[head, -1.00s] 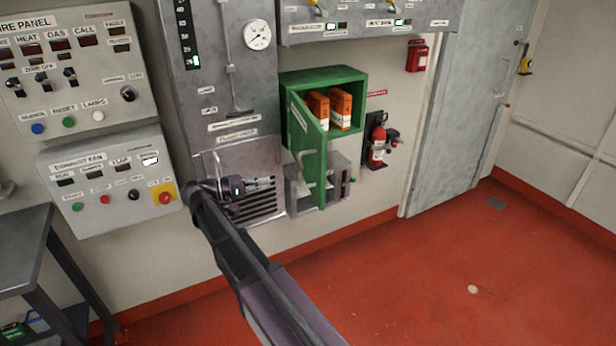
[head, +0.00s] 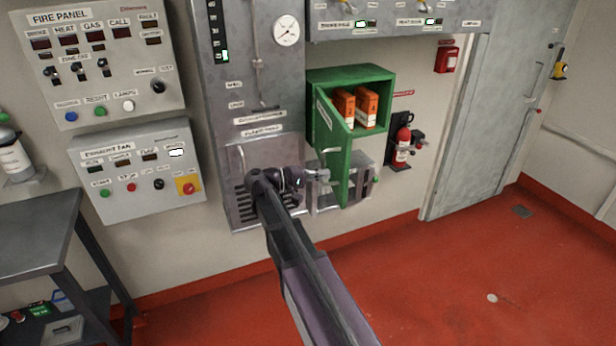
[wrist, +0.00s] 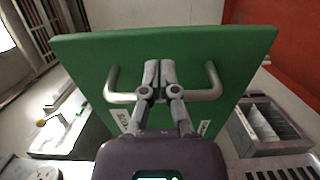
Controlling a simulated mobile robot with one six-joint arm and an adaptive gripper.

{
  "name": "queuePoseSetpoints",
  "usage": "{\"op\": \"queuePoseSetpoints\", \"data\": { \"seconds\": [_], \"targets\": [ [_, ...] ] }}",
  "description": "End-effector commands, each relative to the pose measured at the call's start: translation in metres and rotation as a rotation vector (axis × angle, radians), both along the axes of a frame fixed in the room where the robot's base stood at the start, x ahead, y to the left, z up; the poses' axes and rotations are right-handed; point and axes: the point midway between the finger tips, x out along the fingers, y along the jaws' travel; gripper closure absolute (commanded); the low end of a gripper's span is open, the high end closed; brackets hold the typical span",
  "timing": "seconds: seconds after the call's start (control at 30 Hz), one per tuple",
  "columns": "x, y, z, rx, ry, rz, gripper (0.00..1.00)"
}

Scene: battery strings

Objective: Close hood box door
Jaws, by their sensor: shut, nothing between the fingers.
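The green hood box (head: 350,73) is on the wall with its door (head: 333,147) hanging open toward me. Two orange and white packs (head: 356,108) stand inside it. My gripper (head: 323,177) is at the lower part of the door in the head view. In the wrist view the green door (wrist: 235,55) fills the middle. A grey bar handle (wrist: 208,88) spans it, and my gripper (wrist: 153,75) has its fingers together in front of the handle's middle. The fingers hide that middle part, and I cannot tell whether they touch the door.
A grey open-topped box (head: 362,185) is below the green box. A fire extinguisher (head: 402,145) hangs to the right, beside a grey door (head: 462,120). The fire panel (head: 105,60) and exhaust fan panel (head: 137,172) are left.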

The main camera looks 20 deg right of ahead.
Motion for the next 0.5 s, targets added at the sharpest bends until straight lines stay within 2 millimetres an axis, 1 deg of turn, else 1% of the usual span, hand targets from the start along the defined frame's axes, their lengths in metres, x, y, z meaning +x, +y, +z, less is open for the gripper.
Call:
{"op": "queuePoseSetpoints", "data": {
  "seconds": [0.03, 0.2, 0.33, 0.5],
  "targets": [
    [-0.002, -0.008, 0.0, 0.0, 0.0, -0.003, 1.0],
    [-0.005, -0.024, 0.0, 0.0, 0.0, -0.002, 1.0],
    [-0.006, -0.032, 0.0, 0.0, 0.0, -0.002, 1.0],
    [-0.006, -0.035, 0.0, 0.0, 0.0, -0.001, 1.0]
  ]
}}
